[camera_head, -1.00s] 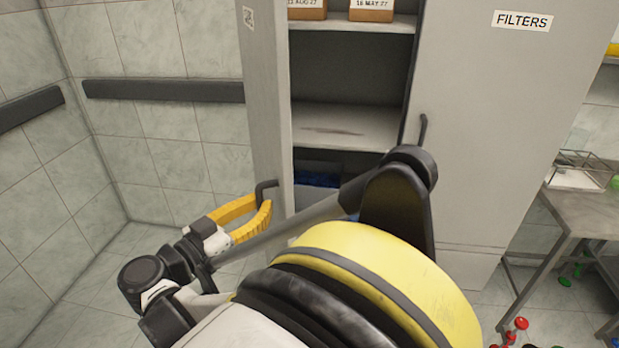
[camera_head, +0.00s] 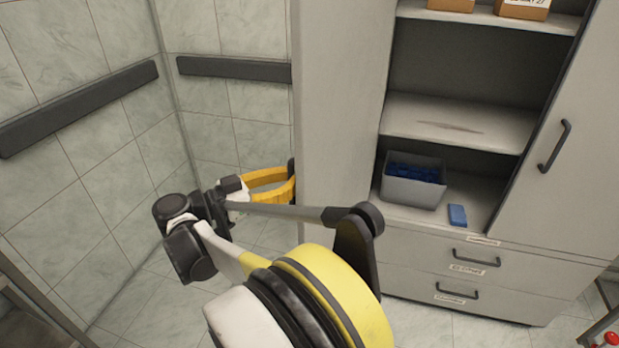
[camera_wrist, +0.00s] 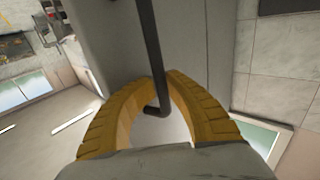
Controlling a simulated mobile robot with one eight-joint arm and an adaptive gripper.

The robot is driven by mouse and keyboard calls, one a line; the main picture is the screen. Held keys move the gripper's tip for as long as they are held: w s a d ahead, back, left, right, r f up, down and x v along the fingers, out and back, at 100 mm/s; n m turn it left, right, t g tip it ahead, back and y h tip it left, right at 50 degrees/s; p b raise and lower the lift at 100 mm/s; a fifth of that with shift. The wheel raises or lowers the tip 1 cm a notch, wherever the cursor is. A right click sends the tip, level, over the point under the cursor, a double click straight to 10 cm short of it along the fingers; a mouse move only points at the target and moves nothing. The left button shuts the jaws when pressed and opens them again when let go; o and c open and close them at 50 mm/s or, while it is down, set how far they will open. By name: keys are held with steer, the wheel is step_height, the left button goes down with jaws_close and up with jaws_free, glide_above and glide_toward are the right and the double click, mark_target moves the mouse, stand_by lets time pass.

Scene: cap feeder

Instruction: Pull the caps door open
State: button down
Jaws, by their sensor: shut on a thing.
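The caps door (camera_head: 340,120) is the grey left door of the cabinet. It stands swung open, showing the shelves behind it. Its dark bar handle (camera_head: 291,167) is on the door's left edge, mostly hidden by the fingers in the head view. My gripper (camera_head: 288,183) has yellow fingers and is shut on this handle. In the wrist view the handle (camera_wrist: 148,45) runs down between the two yellow fingers of my gripper (camera_wrist: 158,88), with the grey door face behind it.
Inside the cabinet a grey bin (camera_head: 412,190) of blue pieces stands beside a loose blue block (camera_head: 457,215). Drawers with handles (camera_head: 475,259) lie below. The right door (camera_head: 560,150) is shut. A tiled wall with a dark rail (camera_head: 235,69) is to the left.

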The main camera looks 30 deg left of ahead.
steer(key=shift+a, duration=0.5)
steer(key=c, duration=1.4)
jaws_free()
steer(key=shift+s, duration=0.1)
steer(key=v, duration=1.2)
steer(key=shift+a, duration=0.15)
